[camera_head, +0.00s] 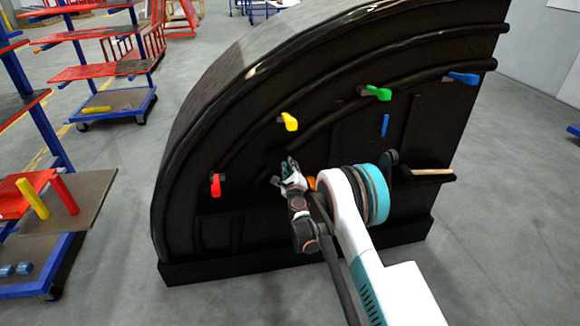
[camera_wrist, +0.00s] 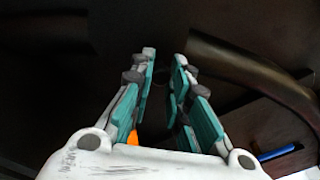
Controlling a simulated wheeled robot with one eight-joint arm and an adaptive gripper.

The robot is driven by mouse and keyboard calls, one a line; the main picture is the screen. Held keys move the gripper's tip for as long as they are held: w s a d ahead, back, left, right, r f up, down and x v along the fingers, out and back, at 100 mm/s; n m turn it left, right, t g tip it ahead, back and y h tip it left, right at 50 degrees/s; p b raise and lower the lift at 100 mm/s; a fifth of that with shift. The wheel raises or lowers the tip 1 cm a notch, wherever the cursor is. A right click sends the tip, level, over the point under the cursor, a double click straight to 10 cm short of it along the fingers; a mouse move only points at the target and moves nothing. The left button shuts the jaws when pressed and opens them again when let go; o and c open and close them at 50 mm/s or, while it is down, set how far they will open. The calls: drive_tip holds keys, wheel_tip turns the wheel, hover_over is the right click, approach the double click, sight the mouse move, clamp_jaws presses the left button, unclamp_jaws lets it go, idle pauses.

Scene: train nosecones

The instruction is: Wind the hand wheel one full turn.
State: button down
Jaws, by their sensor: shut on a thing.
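My gripper (camera_head: 287,170) is at the dark face of the black nosecone (camera_head: 235,165), left of my arm's white and teal link. In the wrist view my gripper's teal-padded fingers (camera_wrist: 163,75) are close together around something dark. I take it to be part of the hand wheel, but its rim and spokes do not stand out against the black panel. A small dark knob (camera_head: 275,181) shows beside the fingertips in the head view. An orange part (camera_head: 311,184) lies just behind my wrist and also shows beside the left finger in the wrist view (camera_wrist: 133,138).
Red (camera_head: 216,185), yellow (camera_head: 289,122), green (camera_head: 377,93) and blue (camera_head: 462,78) handles stick out along the nosecone's curved ribs. A wooden-coloured bar (camera_head: 432,171) lies on a ledge at right. Shelf carts (camera_head: 60,200) stand at left.

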drive_tip(key=shift+f+m, duration=0.15)
drive_tip(key=shift+m, duration=0.25)
drive_tip(key=c, duration=1.5)
unclamp_jaws()
drive_tip(key=shift+s, duration=0.1)
drive_tip(key=s, duration=0.4)
drive_tip(key=s+d, duration=0.1)
drive_tip(key=s, duration=0.2)
drive_tip(key=s+d, duration=0.1)
drive_tip(key=s, duration=0.3)
drive_tip(key=shift+s+d, duration=0.1)
drive_tip(key=shift+s, duration=0.2)
